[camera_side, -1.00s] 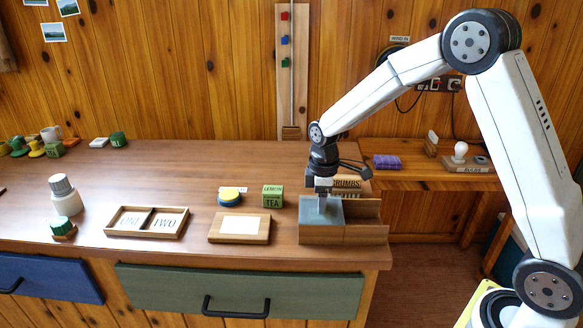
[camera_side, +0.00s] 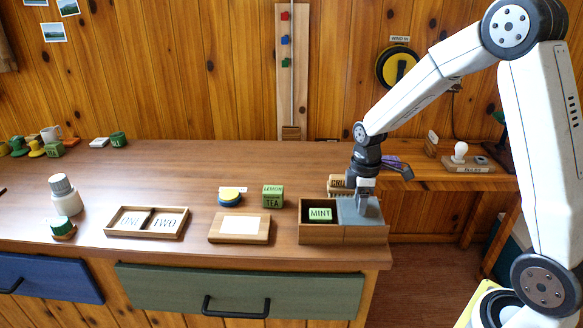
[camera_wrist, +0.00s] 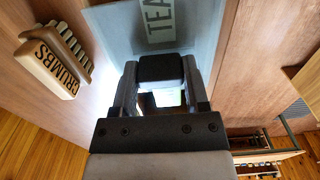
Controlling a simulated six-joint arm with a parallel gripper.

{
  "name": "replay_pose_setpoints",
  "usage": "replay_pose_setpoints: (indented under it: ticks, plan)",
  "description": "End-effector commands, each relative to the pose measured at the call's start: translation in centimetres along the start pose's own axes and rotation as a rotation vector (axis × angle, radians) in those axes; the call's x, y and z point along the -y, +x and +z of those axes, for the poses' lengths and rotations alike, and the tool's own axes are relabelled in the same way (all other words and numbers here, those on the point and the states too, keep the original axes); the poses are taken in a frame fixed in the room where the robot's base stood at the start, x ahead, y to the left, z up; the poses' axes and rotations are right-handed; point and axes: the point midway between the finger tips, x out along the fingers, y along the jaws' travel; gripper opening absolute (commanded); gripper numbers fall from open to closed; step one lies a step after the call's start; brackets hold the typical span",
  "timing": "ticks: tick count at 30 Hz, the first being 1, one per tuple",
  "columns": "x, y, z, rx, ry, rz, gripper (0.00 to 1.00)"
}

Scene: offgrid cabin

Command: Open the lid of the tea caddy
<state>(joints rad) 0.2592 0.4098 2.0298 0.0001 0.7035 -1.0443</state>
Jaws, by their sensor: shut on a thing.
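The tea caddy (camera_side: 322,235) is a wooden box at the front right of the counter. Its grey lid (camera_side: 346,213) lies over the right half, and the left compartment is uncovered, showing a green MINT packet (camera_side: 320,214). My gripper (camera_side: 364,204) is over the right half, shut on the lid's dark handle (camera_wrist: 160,68), which shows between the fingers in the wrist view. The lid also shows there, marked TEA (camera_wrist: 158,22). The arm hides part of the lid.
A CRUMBS brush (camera_wrist: 55,62) lies close behind the caddy. The counter's right edge is close beside the caddy.

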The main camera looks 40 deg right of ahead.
Motion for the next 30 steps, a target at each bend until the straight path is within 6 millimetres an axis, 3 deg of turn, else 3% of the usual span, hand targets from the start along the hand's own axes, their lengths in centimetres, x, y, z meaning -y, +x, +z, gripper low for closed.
replay_pose_setpoints:
  ticks: [3, 8, 9, 11, 12, 23, 30]
  plan:
    - [-0.1, -0.1, 0.9, -0.002, 0.002, 0.004, 0.0]
    - [-0.1, -0.1, 0.8, -0.002, 0.0, 0.004, 0.0]
    - [-0.1, -0.1, 0.7, -0.002, 0.0, 0.004, 0.71]
    - [-0.1, -0.1, 0.7, -0.002, 0.0, 0.004, 0.9]
    - [-0.1, -0.1, 0.7, -0.002, 0.0, 0.003, 0.94]
    - [0.0, -0.2, 0.7, -0.001, 0.0, 0.002, 0.94]
    - [-0.1, -1.8, 0.7, -0.002, 0.0, 0.004, 0.94]
